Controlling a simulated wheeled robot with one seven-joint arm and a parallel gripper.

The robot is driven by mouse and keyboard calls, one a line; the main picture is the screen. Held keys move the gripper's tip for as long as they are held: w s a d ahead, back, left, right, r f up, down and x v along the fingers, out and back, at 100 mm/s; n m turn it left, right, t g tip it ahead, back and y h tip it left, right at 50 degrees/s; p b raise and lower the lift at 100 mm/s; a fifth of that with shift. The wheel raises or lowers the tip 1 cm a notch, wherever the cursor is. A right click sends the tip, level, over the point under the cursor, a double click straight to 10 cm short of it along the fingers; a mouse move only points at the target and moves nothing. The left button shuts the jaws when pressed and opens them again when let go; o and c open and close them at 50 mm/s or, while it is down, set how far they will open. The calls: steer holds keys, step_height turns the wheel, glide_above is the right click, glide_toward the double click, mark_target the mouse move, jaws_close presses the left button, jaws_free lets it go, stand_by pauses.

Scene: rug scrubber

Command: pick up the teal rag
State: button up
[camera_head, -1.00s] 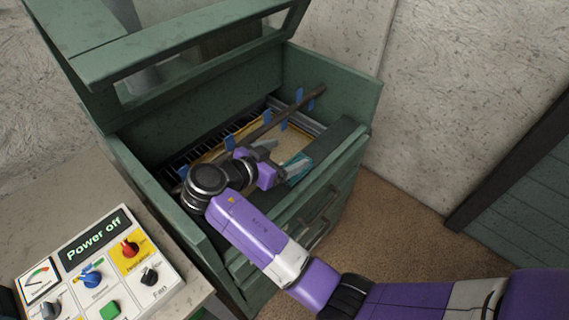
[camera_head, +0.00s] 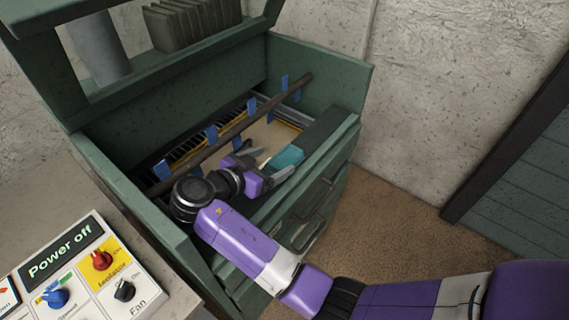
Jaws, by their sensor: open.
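The teal rag (camera_head: 287,157) lies on the dark front ledge inside the open green cabinet, in the middle of the head view. My gripper (camera_head: 270,158) is open beside the rag, with its grey fingers pointing toward it. One finger is on the rag's far left side and the other is near its front edge. I cannot tell whether the fingers touch the rag. Part of the rag's near end is hidden by my gripper.
A brown bar (camera_head: 240,127) with blue tabs crosses the cabinet (camera_head: 320,100) just behind my gripper. The cabinet's walls surround the work area. A control panel (camera_head: 75,268) reading "Power off" stands at the lower left. Brown carpet (camera_head: 395,215) is clear on the right.

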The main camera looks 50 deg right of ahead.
mark_target(288, 154)
steer(key=shift+p+x, duration=1.05)
steer(key=shift+x, duration=2.45)
steer(key=shift+s, duration=0.15)
steer(key=c, duration=1.5)
steer(key=shift+o, duration=0.2)
steer(key=shift+r, duration=0.1)
